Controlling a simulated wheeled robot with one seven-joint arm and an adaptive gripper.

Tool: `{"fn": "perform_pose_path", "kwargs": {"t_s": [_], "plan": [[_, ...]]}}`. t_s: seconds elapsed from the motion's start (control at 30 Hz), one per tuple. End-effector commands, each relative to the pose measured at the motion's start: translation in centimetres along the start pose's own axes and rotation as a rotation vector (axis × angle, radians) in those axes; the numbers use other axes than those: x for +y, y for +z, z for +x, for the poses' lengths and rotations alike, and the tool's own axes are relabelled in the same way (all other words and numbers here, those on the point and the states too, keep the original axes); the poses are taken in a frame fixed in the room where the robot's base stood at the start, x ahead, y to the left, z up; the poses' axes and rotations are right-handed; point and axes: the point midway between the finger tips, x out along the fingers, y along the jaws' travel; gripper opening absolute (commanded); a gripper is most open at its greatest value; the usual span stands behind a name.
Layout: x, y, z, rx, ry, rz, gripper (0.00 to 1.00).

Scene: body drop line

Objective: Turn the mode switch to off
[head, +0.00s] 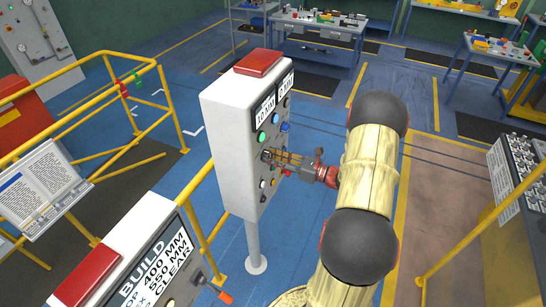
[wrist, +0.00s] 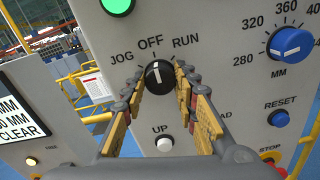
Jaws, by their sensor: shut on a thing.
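The mode switch (wrist: 160,82) is a black round knob with a white pointer line, in the middle of the wrist view. The labels JOG, OFF and RUN are printed in an arc above it. The pointer line stands nearly upright, towards OFF. My gripper (wrist: 160,75) has one fingertip on each side of the knob and is shut on it. In the head view my gripper (head: 287,158) reaches the front of the grey control box (head: 229,140) from the right. The knob is hard to make out there behind the fingers.
A green button (wrist: 117,4) lies above the switch and a white UP button (wrist: 165,144) below. A blue dial (wrist: 291,44) and a blue RESET button (wrist: 278,118) are at right. A second box (head: 120,262) and yellow rails (head: 105,106) stand nearby.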

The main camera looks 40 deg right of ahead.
Motion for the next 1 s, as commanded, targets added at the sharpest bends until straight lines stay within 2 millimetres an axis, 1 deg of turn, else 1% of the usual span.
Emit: {"fn": "perform_pose_path", "kwargs": {"t_s": [0.4,0.43,0.73,1.0], "plan": [[-0.03,-0.02,-0.01,0.000,-0.001,0.006,0.04],[-0.03,-0.02,-0.01,0.000,-0.001,0.006,0.31],[-0.01,-0.01,-0.01,0.000,0.000,0.005,0.48],[-0.01,0.00,-0.03,0.000,0.000,0.005,0.48]]}}
